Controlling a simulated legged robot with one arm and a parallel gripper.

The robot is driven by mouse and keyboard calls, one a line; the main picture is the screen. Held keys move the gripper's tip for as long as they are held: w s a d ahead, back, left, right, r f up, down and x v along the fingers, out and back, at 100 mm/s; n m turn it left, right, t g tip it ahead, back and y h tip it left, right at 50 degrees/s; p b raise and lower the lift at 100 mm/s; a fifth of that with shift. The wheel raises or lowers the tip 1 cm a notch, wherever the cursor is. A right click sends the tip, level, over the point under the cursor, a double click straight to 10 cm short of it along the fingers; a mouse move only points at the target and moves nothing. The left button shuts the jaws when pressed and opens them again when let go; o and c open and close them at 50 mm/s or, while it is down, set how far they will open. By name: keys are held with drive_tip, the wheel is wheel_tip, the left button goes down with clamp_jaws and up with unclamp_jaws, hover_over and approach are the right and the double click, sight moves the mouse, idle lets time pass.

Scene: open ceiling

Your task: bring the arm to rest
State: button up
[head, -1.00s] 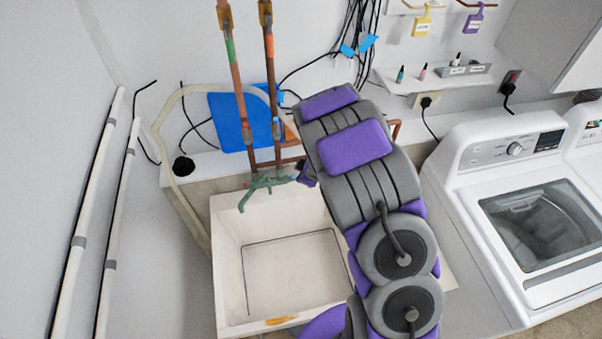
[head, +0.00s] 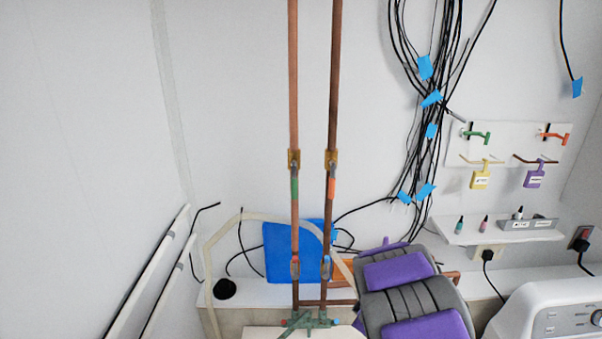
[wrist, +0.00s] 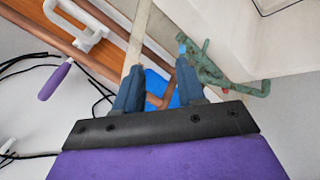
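My arm (head: 410,290), grey with purple pads, shows at the bottom right of the middle in the head view, in front of the wall by the sink. Its lower part is cut off by the frame, and the gripper cannot be made out there. In the wrist view my gripper (wrist: 158,78) has its two blue fingers apart with nothing held between them. A green faucet (wrist: 222,76) is just right of the fingers in that view. The faucet (head: 308,321) also shows in the head view, left of the arm.
Two copper pipes (head: 294,90) run down the wall to the faucet. A blue panel (head: 280,252) stands behind them. A white sink (head: 280,333) is barely visible below. A washing machine (head: 560,312) and a small shelf (head: 500,232) are at right. Black cables (head: 440,60) hang on the wall.

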drive_tip(key=s+d+r+m+g+h+b, duration=0.25)
drive_tip(key=s+b, duration=0.25)
drive_tip(key=s, duration=0.3)
drive_tip(key=s+d+r+m+g+h+b, duration=0.15)
drive_tip(key=s+d+m+b, duration=0.25)
drive_tip(key=s, duration=0.4)
drive_tip(key=s+a+m+g+y+b, duration=0.1)
drive_tip(key=s+a+b, duration=0.2)
drive_tip(key=s, duration=0.5)
drive_tip(key=s+a+f+m+g+y+b, duration=0.1)
drive_tip(key=s+a+g+b, duration=0.1)
drive_tip(key=s, duration=0.7)
drive_tip(key=s+a+f+m+g+y+b, duration=0.1)
drive_tip(key=s+a+b, duration=0.3)
drive_tip(key=s, duration=0.5)
drive_tip(key=shift+s+a+f+m+g+y+b, duration=0.2)
drive_tip(key=shift+a+f+m+g+y+b, duration=0.3)
drive_tip(key=shift+a, duration=0.75)
drive_tip(key=shift+r, duration=0.25)
